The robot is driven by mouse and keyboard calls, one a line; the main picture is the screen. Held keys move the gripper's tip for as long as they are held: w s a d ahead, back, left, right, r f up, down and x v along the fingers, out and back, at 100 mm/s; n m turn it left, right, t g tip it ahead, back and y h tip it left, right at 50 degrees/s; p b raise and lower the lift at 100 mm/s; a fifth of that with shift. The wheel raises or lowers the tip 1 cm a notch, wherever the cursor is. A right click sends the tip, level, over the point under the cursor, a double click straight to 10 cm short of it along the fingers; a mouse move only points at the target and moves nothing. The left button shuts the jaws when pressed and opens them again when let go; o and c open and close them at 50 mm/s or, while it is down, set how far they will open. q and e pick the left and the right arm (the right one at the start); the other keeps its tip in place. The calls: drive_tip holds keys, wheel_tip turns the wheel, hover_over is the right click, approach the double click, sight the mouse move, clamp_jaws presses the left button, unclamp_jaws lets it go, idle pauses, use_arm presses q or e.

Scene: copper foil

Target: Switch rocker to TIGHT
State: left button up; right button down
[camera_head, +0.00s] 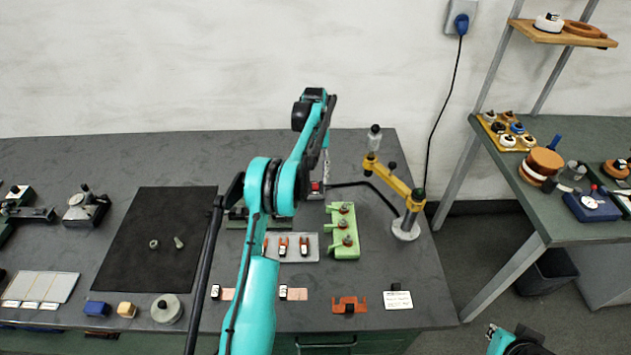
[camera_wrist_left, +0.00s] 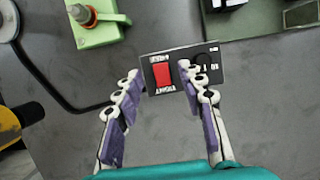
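The red rocker (camera_wrist_left: 162,74) sits in a small black switch box (camera_wrist_left: 197,68) with white labels at both ends of the rocker; the lettering is too small and turned to read surely. In the head view the box (camera_head: 315,194) stands on the dark bench, partly hidden by my left arm. My left gripper (camera_wrist_left: 158,82) is open, its purple-padded fingers pointing at the box with the rocker between their tips. The fingers hold nothing; contact with the box cannot be told. My right gripper (camera_head: 491,331) shows only partly at the lower right, away from the bench.
A black cable (camera_wrist_left: 72,107) runs from the box. A green fixture (camera_head: 344,247) and a yellow arm on a round stand (camera_head: 397,184) are to the right. A grey tray with orange-handled pieces (camera_head: 311,240) is in front. The back of the bench is clear.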

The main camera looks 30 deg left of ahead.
sight(316, 183)
use_arm(q)
drive_tip(key=v, duration=0.4)
drive_tip(key=shift+w+r, duration=0.1)
drive_tip(key=shift+r, duration=0.25)
drive_tip(key=s+d+r+m+t+y, duration=0.25)
drive_tip(key=s+d+r+t, duration=0.25)
drive_tip(key=s+d+r, duration=0.7)
drive_tip(key=s+d+f+m+t, duration=0.2)
drive_tip(key=s+d, duration=0.3)
drive_tip(key=s, duration=0.4)
drive_tip(key=s+d+f+m+t, duration=0.2)
drive_tip(key=s+d+f+t, duration=0.1)
drive_tip(key=s, duration=0.6)
drive_tip(key=shift+s+d+f, duration=0.2)
drive_tip(key=shift+d+f, duration=0.35)
drive_tip(key=shift+d, duration=0.65)
